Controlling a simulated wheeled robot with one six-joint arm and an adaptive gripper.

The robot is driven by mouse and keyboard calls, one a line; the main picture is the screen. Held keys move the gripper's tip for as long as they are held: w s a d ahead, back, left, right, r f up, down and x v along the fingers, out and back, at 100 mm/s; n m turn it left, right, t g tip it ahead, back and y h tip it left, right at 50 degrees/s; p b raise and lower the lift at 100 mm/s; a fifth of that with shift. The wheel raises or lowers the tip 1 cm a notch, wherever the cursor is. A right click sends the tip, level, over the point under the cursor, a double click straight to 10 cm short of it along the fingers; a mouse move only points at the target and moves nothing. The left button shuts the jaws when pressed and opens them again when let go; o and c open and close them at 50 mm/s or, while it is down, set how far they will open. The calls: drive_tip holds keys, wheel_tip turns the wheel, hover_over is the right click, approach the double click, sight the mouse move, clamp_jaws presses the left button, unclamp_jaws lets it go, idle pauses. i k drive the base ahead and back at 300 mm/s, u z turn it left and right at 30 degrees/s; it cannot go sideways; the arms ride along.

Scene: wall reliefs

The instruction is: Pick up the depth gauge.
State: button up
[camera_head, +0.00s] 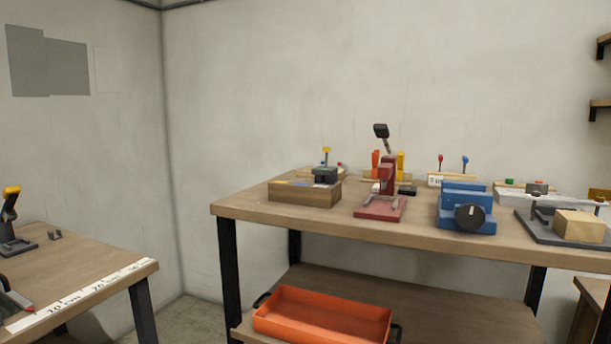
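I cannot make out for sure which thing is the depth gauge. A small dark grey block-like tool (325,174) sits on top of a brown wooden block (303,193) at the left of the long workbench (330,221). Another small grey piece (537,188) lies near the back right of that bench, too small to name. A small dark grey piece (54,235) lies on the left table. My gripper is not in view.
A red press (382,204), a blue vise (466,204) and a dark plate with a tan block (578,225) crowd the workbench. An orange tray (322,318) is on the lower shelf. The left table (85,258) has a ruler strip along its edge. A gap separates the tables.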

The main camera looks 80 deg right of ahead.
sight(331, 173)
drive_tip(key=k, duration=0.9)
drive_tip(key=z, duration=1.1)
